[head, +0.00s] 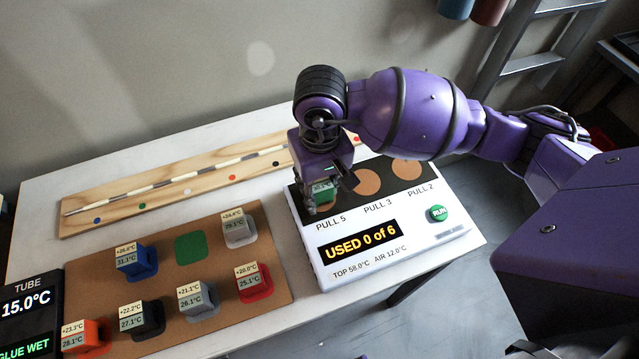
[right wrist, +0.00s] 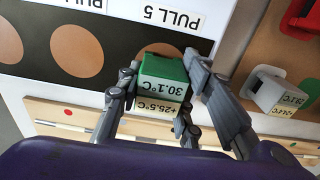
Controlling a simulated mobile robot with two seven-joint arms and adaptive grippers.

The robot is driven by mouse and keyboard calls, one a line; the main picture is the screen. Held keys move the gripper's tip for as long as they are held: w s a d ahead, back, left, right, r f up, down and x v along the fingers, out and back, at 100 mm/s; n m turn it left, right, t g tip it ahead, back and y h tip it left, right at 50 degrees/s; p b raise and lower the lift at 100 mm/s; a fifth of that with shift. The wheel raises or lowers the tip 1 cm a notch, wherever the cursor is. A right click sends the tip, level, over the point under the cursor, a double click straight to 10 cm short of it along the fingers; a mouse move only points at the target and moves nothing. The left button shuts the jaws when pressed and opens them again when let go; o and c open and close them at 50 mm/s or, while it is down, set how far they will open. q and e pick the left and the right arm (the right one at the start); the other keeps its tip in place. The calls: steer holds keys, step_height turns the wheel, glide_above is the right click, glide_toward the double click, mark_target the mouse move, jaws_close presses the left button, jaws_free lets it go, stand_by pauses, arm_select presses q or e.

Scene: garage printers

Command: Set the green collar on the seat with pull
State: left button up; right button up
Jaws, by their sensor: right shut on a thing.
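The green collar (head: 322,190) is held in my right gripper (head: 328,192). In the right wrist view the green collar (right wrist: 163,72) sits between the two fingers (right wrist: 165,95), with its label reading 30.1°C and +25.5°C. It is over or on the PULL 5 seat (right wrist: 160,47), mostly covering that brown disc; I cannot tell whether it touches. The PULL 3 seat (head: 367,183) and PULL 2 seat (head: 406,168) are bare in the white machine's (head: 345,276) dark strip. The display reads USED 0 of 6. My left gripper is not in view.
A brown board (head: 210,278) on the left holds several collars, including blue (head: 130,262), red (head: 254,283) and black (head: 147,322), and a bare green spot (head: 190,247). A striped rod (head: 180,178) lies on a wooden rack behind. A green RUN button (head: 438,213) is at the machine's right.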

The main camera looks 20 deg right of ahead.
steer(key=o, duration=1.2)
steer(key=shift+f, duration=0.1)
step_height(320, 180, up, 12)
steer(key=shift+r, duration=0.1)
